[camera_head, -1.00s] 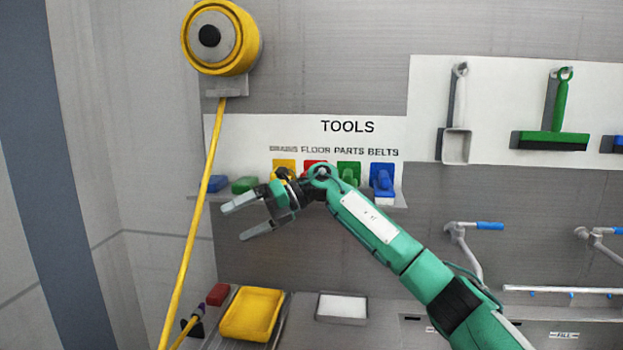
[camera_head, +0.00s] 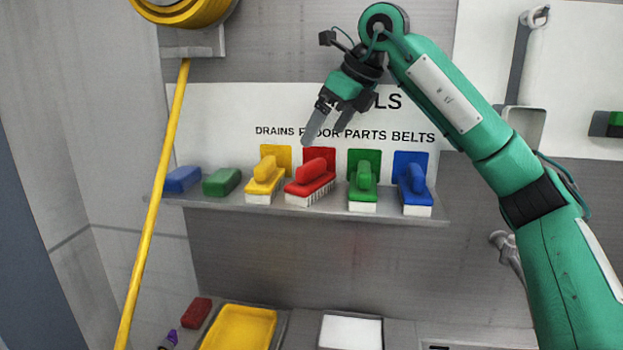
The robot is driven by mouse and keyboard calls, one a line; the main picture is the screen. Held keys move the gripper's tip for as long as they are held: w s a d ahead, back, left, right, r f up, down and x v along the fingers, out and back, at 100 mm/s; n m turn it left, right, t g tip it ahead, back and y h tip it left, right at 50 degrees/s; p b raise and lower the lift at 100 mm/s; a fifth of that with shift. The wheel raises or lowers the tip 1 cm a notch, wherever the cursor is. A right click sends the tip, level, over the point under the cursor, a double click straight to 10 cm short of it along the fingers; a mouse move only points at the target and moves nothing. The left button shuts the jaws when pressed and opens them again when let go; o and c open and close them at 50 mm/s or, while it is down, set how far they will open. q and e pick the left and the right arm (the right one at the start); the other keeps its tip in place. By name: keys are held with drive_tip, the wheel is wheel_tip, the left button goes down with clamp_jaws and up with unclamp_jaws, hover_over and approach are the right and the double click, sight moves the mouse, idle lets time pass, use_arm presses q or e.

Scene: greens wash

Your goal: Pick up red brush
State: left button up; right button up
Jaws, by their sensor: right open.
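The red brush (camera_head: 311,184) stands on the wall shelf, bristles down, in front of a red backing square under the "FLOOR" label. It sits between the yellow brush (camera_head: 265,178) and the green brush (camera_head: 363,188). My right gripper (camera_head: 324,132) is above the red brush, fingers pointing down and a little left. It is open and empty. One fingertip shows in front of the label, just above the red square; I cannot tell the exact gap to the brush. My left gripper is not in view.
A blue brush (camera_head: 414,188) stands at the shelf's right. Green (camera_head: 221,182) and blue (camera_head: 182,180) blocks lie at its left. The shelf (camera_head: 300,210) has a thin front edge. A yellow hose (camera_head: 153,205) hangs at left. A yellow tray (camera_head: 238,328) and red block (camera_head: 196,312) are below.

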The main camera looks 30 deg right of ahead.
sight(311, 163)
drive_tip(key=x, duration=0.4)
drive_tip(key=shift+w+d+r, duration=0.1)
drive_tip(key=shift+d, duration=0.05)
drive_tip(key=shift+w+f+p, duration=0.15)
drive_tip(key=shift+f+p, duration=0.3)
drive_tip(key=shift+p, duration=0.1)
drive_tip(key=p+x, duration=0.1)
drive_tip(key=x, duration=0.2)
drive_tip(key=shift+f+p, duration=0.35)
drive_tip(key=shift+w+f, duration=0.2)
drive_tip(key=shift+f, duration=0.25)
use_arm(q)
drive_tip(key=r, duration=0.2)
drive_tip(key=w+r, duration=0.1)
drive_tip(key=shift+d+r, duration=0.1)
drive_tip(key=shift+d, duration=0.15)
use_arm(e)
drive_tip(key=shift+c, duration=0.2)
drive_tip(key=c, duration=0.9)
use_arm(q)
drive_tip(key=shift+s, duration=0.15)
use_arm(e)
drive_tip(key=shift+r, duration=0.1)
